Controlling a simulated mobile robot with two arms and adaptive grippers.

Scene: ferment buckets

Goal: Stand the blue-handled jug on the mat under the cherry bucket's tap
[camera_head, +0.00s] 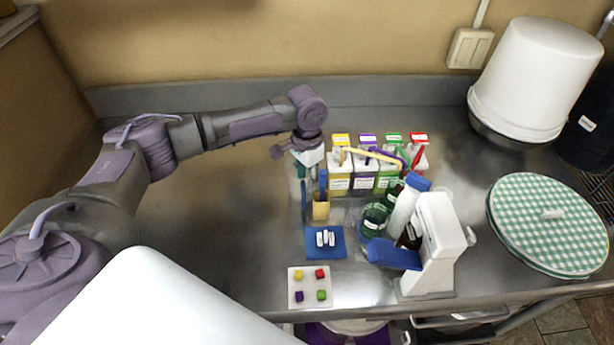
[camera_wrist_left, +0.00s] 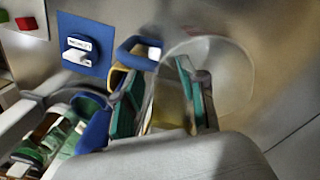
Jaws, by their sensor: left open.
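My left gripper (camera_head: 309,172) is open over the middle of the counter. In the left wrist view its teal fingertips (camera_wrist_left: 158,100) stand apart, on either side of a pale yellowish shape that I cannot identify clearly. A blue piece with a white label (camera_wrist_left: 140,52), possibly the jug's handle, lies just beyond the fingers; a blue upright part (camera_head: 323,183) shows below the gripper in the head view. The jug body is hard to make out. Several small containers stand in a row, including a red-topped one (camera_head: 419,150); their labels are unreadable. I cannot pick out the tap or its mat.
A blue square (camera_head: 312,252) with white pieces and a white tile (camera_head: 294,302) with coloured cubes lie in front. Green bottles (camera_head: 374,219) and a white-and-blue device (camera_head: 437,245) crowd the right. A checked round lid (camera_head: 530,235) lies farther right. The counter's left is clear.

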